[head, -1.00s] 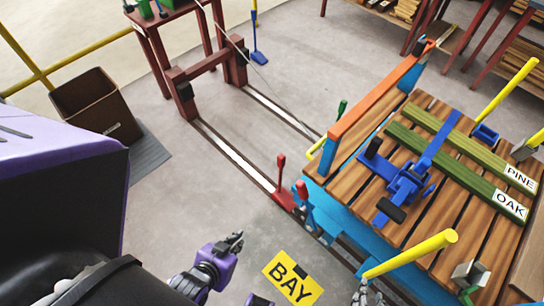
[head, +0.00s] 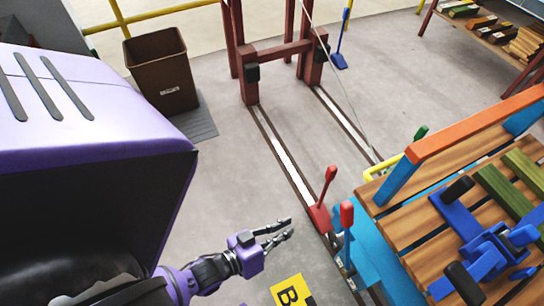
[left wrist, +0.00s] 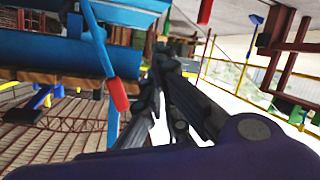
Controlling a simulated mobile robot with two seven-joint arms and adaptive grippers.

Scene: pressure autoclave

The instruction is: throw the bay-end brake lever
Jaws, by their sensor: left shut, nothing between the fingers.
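Two levers stand near the rail. One has a blue shaft and a red grip (head: 346,214), on the near corner of the blue cart (head: 372,262). The other is a red lever (head: 325,190) on a red base at the rail. My left gripper (head: 289,229) is shut and empty, left of both levers and apart from them in the head view. In the left wrist view, the blue lever's red grip (left wrist: 119,95) shows beside my left fingers (left wrist: 163,62). My right gripper is out of view.
The cart's slatted wooden deck (head: 405,228) carries blue clamps (head: 490,255) and green beams, with an orange rail (head: 470,130) along one side. A yellow floor sign (head: 290,291) lies below my left gripper. A brown bin (head: 158,75) stands at upper left. The floor between is open.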

